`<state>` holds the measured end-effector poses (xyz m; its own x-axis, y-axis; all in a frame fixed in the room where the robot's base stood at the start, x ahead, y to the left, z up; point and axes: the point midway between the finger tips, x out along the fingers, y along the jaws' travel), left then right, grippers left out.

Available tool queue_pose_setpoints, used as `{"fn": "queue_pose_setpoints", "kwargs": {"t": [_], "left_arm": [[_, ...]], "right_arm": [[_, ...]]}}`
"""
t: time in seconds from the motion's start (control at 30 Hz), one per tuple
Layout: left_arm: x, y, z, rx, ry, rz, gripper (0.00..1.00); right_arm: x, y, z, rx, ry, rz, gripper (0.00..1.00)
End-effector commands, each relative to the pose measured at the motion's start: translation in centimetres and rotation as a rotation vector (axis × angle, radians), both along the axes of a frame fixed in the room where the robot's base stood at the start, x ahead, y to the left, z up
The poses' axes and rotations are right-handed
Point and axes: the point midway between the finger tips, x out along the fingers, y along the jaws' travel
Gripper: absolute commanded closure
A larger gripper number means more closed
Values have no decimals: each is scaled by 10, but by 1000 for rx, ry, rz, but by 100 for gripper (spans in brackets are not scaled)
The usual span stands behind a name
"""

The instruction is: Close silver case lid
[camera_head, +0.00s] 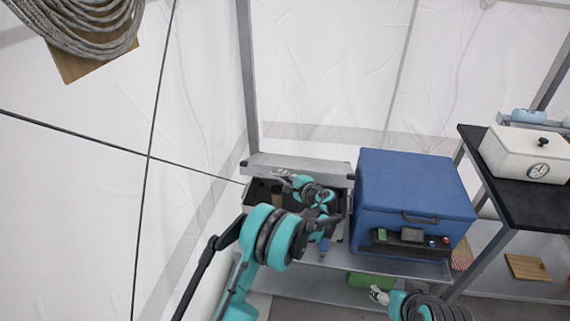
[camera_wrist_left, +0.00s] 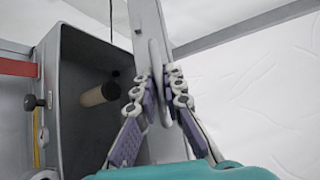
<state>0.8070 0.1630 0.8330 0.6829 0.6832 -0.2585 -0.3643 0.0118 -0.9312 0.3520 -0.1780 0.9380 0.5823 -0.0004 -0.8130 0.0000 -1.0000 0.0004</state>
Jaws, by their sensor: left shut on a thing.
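The silver case (camera_head: 263,194) stands open on a metal shelf in the head view, left of the blue box. Its lid (camera_head: 262,163) is raised at the back. In the left wrist view the dark inside of the case (camera_wrist_left: 85,55) shows, with a tan cylinder (camera_wrist_left: 98,94) in it. My left gripper (camera_wrist_left: 160,98) is shut on the pale handle (camera_wrist_left: 156,62) of the lid. In the head view my left arm hides part of the case. My right gripper (camera_head: 377,294) shows at the bottom, apart from the case; its finger opening is unclear.
A blue box (camera_head: 415,185) with a control panel stands close to the right of the case on the metal shelf (camera_head: 325,258). A black table (camera_head: 520,182) with a white container (camera_head: 525,155) is further right. White tent walls close off the back and left.

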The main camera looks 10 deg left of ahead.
Motion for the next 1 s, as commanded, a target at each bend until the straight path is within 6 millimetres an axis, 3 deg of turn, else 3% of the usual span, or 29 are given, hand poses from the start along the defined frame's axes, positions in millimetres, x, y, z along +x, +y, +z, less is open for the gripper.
{"fn": "queue_pose_setpoints", "kwargs": {"t": [0.03, 0.1, 0.5, 0.7, 1.0], "left_arm": [[-8, -1, -18, 4, -50, -1, 100], [-17, 0, -36, 5, -116, 0, 100], [-47, -1, -125, 3, -125, -1, 100], [-51, -1, -150, 4, -124, -1, 100], [-53, -1, -164, 1, -122, 0, 100]], "right_arm": [[0, 0, -5, 0, 0, 0, 36], [0, 0, -7, 0, 0, 0, 36], [0, 0, -9, 0, 0, 0, 36], [0, 0, -9, 0, 0, 0, 36], [0, 0, -9, 0, 0, 0, 36]]}}
